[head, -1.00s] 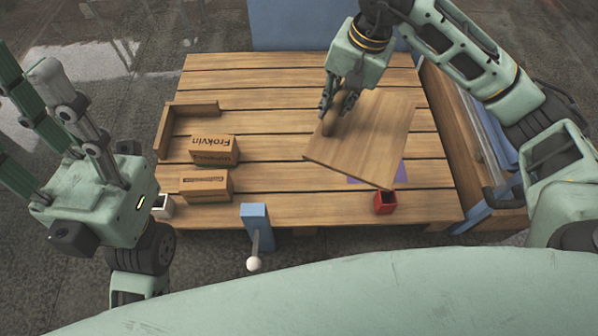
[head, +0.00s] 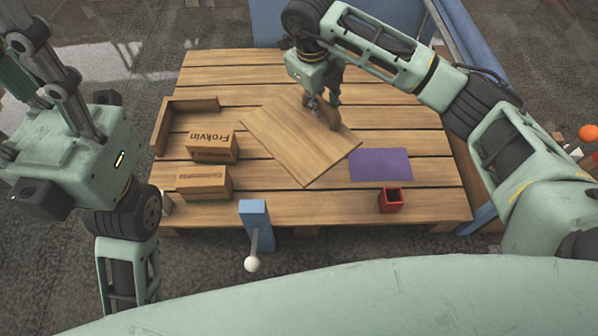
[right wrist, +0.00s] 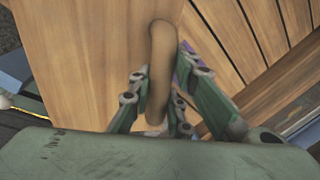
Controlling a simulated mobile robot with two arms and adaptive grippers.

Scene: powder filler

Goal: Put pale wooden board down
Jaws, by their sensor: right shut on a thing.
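The pale wooden board (head: 285,145) is turned diagonally over the middle of the slatted table (head: 330,210). It has an upright rounded brown handle, which also shows in the right wrist view (right wrist: 161,65). My right gripper (head: 318,104) is at the board's far right part, with its fingers closed around the handle. I cannot tell whether the board touches the slats or hangs slightly above them. My left gripper (head: 60,150) is off the table's left side, and its fingertips do not show clearly.
Two cardboard boxes (head: 204,182) and an L-shaped wooden edge (head: 158,125) are at the left. A purple sheet (head: 380,165) lies right of the board, with a red cup (head: 390,201) in front. A blue post (head: 254,218) with a white-knobbed lever stands at the near edge.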

